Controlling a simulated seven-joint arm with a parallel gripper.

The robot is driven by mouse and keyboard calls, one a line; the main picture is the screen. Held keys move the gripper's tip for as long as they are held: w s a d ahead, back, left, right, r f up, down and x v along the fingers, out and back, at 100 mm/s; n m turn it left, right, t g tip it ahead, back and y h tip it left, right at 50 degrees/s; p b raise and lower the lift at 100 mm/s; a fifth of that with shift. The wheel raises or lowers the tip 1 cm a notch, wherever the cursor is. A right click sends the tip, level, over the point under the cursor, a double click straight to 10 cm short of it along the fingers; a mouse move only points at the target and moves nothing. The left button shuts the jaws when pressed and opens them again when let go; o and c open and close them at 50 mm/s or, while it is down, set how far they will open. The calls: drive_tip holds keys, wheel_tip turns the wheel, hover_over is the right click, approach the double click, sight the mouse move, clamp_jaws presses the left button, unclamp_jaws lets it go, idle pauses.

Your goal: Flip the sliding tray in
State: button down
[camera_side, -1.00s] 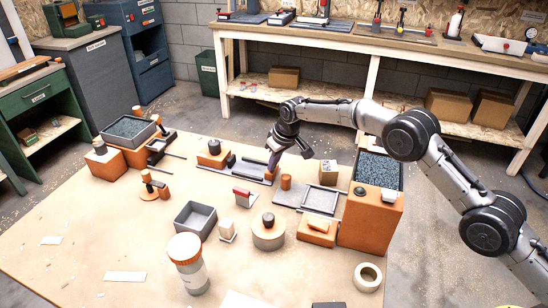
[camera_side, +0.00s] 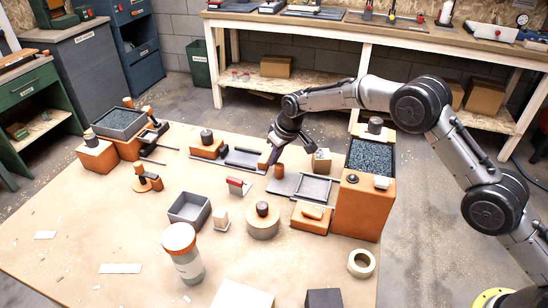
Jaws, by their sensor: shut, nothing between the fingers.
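A shallow grey tray (camera_side: 245,158) lies on dark rails beside an orange block with a black knob (camera_side: 207,146), near the table's middle. I cannot tell for certain that it is the task's sliding tray. A second flat grey tray (camera_side: 313,187) lies on a grey plate to the right. My gripper (camera_side: 271,161) points down at the right end of the first tray, with its fingers shut and empty. Its fingertips are close to that end; whether they touch it is unclear. The gripper partly hides this end. A short orange cylinder (camera_side: 279,171) stands just right of the fingertips.
A tall orange box of dark gravel (camera_side: 370,158) stands at right, near my arm. A grey bin (camera_side: 189,209), a round knobbed block (camera_side: 262,221) and a large orange-capped jar (camera_side: 183,252) stand in front. The table's front left is mostly clear.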

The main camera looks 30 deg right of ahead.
sight(288, 175)
drive_tip(key=shift+s+d, duration=1.6)
drive_tip(key=shift+w, duration=0.15)
drive_tip(key=shift+w+a, duration=0.3)
drive_tip(key=shift+w, duration=0.55)
drive_tip(key=shift+w+a, duration=0.3)
drive_tip(key=shift+w, duration=0.55)
drive_tip(key=v, duration=1)
